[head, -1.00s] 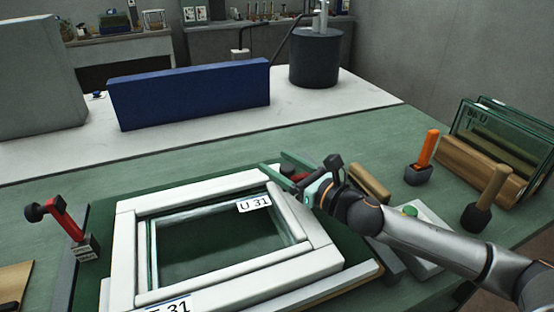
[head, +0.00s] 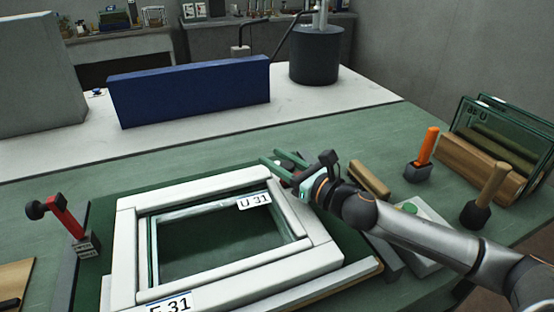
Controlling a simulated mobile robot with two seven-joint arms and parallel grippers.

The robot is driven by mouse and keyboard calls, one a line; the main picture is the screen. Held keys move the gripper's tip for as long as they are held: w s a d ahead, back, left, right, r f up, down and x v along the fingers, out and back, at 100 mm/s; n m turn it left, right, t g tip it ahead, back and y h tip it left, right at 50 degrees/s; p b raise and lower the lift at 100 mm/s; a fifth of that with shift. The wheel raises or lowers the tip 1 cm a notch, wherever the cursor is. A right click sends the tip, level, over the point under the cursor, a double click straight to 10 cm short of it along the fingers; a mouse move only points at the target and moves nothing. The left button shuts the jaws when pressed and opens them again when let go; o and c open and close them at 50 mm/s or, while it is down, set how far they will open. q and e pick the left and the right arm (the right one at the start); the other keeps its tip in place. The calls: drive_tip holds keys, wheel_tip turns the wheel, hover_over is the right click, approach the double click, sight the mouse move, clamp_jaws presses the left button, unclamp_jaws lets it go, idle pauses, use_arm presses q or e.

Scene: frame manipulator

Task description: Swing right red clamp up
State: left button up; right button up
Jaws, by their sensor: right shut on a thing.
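My right gripper (head: 284,163) is at the far right corner of the white frame (head: 125,262), its green fingers pointing to the far left. It is shut on the right red clamp, which the fingers and wrist hide almost fully, so its angle cannot be told. The left red clamp (head: 66,217) stands at the left of the frame, its red arm raised and leaning left with a black knob at the end. The frame lies flat around a glass pane (head: 220,245) and bears a "U 31" label (head: 254,200). My left gripper is out of view.
An orange-handled tool (head: 427,147) and a wooden-handled mallet (head: 487,195) stand right of my arm, near a wooden rack (head: 470,165) of glass panes. A wooden block (head: 370,178) lies beside my wrist. A blue block (head: 190,92) stands at the back.

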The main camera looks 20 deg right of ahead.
clamp_jaws()
idle(0.7)
